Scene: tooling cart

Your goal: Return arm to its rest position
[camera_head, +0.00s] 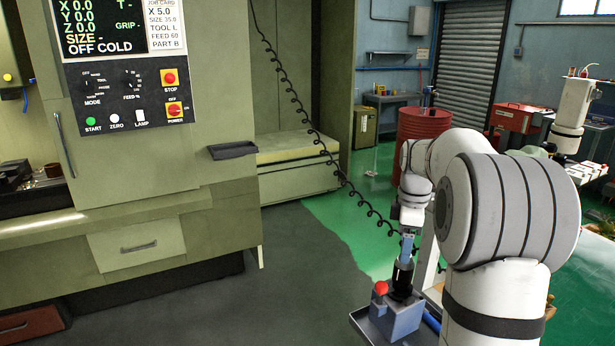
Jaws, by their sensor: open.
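My white arm (509,210) with grey bands fills the right foreground. Its far end bends down at the wrist, and my gripper (407,245) points down there, small in the picture. It is open. It is just above a black upright holder (402,281) on a grey-blue block (398,320). Whether the fingers touch the holder I cannot tell. A red knob (381,288) stands at the block's left side. The block sits on a grey tray-like cart top (366,326), mostly hidden by my arm.
A green machine (140,200) with a control panel stands on the left. A coiled black cord (309,124) hangs down close to my wrist. A red drum (422,130) and a second white arm-like device (573,105) are behind. The grey floor (270,290) between machine and cart is clear.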

